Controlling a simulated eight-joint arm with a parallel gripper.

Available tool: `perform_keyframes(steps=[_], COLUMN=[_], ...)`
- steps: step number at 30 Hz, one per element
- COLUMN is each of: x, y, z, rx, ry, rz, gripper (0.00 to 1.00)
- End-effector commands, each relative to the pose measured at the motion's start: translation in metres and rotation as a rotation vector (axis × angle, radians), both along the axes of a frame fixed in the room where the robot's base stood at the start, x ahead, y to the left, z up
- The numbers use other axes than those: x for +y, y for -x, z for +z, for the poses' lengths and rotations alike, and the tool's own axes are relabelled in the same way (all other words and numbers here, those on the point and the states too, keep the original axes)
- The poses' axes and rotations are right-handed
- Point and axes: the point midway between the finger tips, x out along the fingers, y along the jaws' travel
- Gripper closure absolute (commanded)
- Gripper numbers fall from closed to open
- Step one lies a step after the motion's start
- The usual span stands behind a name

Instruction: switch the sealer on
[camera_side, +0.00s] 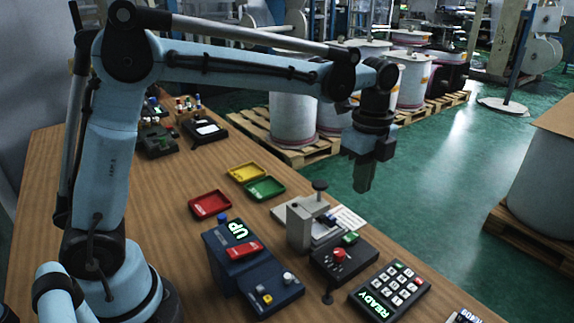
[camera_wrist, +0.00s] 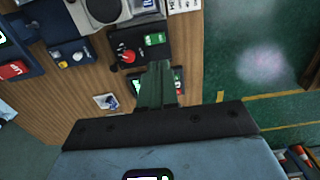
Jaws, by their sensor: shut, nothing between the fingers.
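No label I can read names the sealer. A blue machine (camera_side: 228,256) stands on the bench with a lit green "UP" display and a red labelled part (camera_side: 243,250). To its right is a grey press (camera_side: 302,226) with a black knob on top. Beside the press, a black control box (camera_side: 343,262) carries a red knob (camera_side: 338,255) and a small green panel (camera_side: 350,239). The box also shows in the wrist view (camera_wrist: 140,42). My gripper (camera_side: 363,187) is shut and empty, raised above and beyond the press, touching nothing. Its fingers (camera_wrist: 157,68) partly hide the keypad in the wrist view.
A keypad (camera_side: 390,290) reading "READY" lies near the bench's right edge. A blue box (camera_side: 271,288) with a yellow button and white knob adjoins the blue machine. Red (camera_side: 209,205), yellow (camera_side: 246,173) and green (camera_side: 265,188) trays lie behind. Green floor lies beyond the bench.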

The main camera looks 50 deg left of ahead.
Motion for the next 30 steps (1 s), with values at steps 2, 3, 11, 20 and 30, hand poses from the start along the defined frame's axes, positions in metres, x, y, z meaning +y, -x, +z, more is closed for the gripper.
perform_keyframes(steps=[2,3,11,20,30], x=[0.000,0.000,0.000,0.000,0.000], y=[-0.001,0.000,0.000,0.000,0.000], z=[-0.015,-0.022,-0.068,-0.105,-0.111], rx=[0.000,0.000,0.000,-0.001,-0.001], ry=[0.000,0.000,0.000,0.001,0.001], rz=[0.000,0.000,0.001,0.000,0.000], gripper=[1.00,1.00,1.00,1.00,1.00])
